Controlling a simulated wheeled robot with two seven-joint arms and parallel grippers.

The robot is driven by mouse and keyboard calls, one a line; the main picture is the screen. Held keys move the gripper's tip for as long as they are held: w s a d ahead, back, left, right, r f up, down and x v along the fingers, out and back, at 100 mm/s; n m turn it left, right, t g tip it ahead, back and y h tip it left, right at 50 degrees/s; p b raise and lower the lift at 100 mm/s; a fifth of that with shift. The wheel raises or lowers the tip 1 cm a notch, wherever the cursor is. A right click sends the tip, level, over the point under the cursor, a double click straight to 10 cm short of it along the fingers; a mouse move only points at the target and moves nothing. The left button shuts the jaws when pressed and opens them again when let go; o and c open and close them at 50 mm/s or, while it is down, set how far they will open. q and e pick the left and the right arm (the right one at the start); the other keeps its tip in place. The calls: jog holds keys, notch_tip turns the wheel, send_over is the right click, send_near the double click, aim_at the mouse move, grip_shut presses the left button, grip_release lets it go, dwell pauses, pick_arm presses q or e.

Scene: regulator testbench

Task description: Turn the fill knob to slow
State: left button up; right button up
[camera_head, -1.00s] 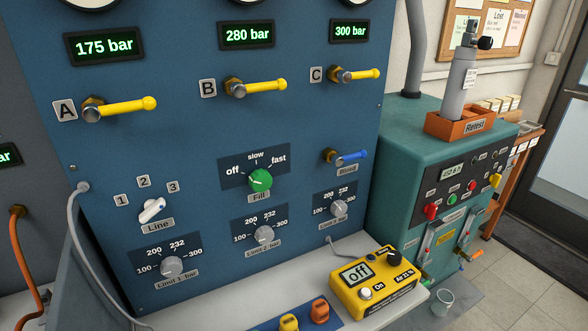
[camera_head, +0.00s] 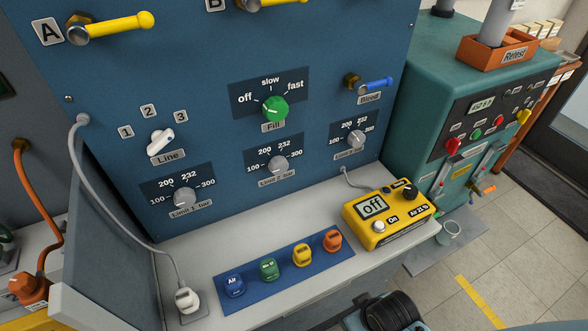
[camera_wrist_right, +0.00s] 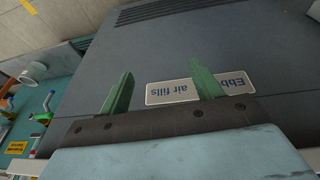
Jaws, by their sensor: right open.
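The fill knob (camera_head: 275,109) is green and sits on a dark plate (camera_head: 298,84) marked off, slow and fast on the blue panel. Its small pale mark appears on the knob's left side, but I cannot tell its setting for sure. In the right wrist view my right gripper (camera_wrist_right: 162,72) has its two green fingers spread apart with nothing between them. It faces a dark grey surface with a label reading "Ebb air fills" (camera_wrist_right: 172,91), away from the knob. My left gripper is not in view.
The white Line selector (camera_head: 160,142) and grey limit knobs (camera_head: 278,165) lie below and beside the fill knob. A blue Bleed lever (camera_head: 374,84) is to its right. A yellow analyser reading off (camera_head: 388,217) and several coloured caps on a blue strip (camera_head: 250,294) occupy the bench.

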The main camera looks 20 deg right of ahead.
notch_tip(320, 180, up, 12)
jog(key=w+t, duration=0.2)
jog(key=w, duration=0.1)
jog(key=n+t+y, duration=0.3)
jog(key=n+t, duration=0.7)
jog(key=t, duration=0.2)
send_near(278, 112)
jog(key=w, duration=0.3)
jog(key=w+a, duration=0.1)
jog(key=w, duration=0.5)
jog(key=shift+a+f, duration=0.2)
jog(key=shift+a, duration=0.15)
jog(key=shift+c, duration=0.3)
jog(key=shift+m, duration=0.3)
jog(key=c, duration=0.9)
